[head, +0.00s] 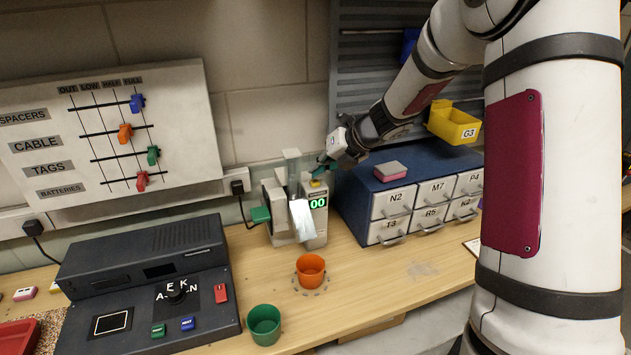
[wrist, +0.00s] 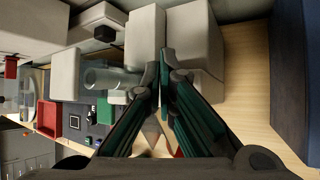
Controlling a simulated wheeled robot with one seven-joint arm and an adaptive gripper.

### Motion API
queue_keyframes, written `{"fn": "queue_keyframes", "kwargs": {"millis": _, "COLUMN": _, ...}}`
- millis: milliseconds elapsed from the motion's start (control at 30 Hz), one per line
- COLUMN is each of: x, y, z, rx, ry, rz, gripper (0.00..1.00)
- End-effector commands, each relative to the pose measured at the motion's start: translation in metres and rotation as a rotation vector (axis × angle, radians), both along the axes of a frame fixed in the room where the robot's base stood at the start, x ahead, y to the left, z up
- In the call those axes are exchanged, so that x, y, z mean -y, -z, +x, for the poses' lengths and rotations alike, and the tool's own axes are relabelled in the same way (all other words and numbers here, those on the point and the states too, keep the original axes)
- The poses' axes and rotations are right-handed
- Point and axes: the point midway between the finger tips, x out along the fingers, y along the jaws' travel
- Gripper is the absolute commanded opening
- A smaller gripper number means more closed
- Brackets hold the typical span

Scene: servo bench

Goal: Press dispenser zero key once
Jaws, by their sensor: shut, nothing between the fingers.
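The dispenser (head: 280,218) is a pale cream machine on the bench, with a clear tube on top, a shiny chute in front and a green lever at its left. Its green display (head: 318,203) reads 00. A small yellow key (head: 315,183) shows on top of the right part, just below my fingertips; its label is too small to read. My gripper (head: 320,170) is shut and empty, close above that part. In the wrist view my dark green fingers (wrist: 163,62) meet in front of the cream dispenser body (wrist: 192,40) and hide any key there; contact cannot be told.
An orange cup (head: 311,272) stands in front of the dispenser, and a green cup (head: 264,326) stands nearer. A blue drawer cabinet (head: 358,204) is close on the right, with a grey-and-pink block (head: 390,172) on top. A dark console (head: 150,270) is at left.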

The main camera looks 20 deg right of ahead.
Motion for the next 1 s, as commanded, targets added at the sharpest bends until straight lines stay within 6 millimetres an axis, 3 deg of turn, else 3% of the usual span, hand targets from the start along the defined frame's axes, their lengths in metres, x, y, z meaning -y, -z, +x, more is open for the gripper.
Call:
{"fn": "queue_keyframes", "kwargs": {"millis": 467, "x": 0.000, "y": -0.008, "z": 0.000, "rx": 0.000, "ry": -0.001, "rz": -0.001, "gripper": 0.00}}
{"fn": "queue_keyframes", "kwargs": {"millis": 1000, "x": -0.001, "y": -0.053, "z": -0.001, "rx": 0.001, "ry": -0.001, "rz": -0.001, "gripper": 0.00}}
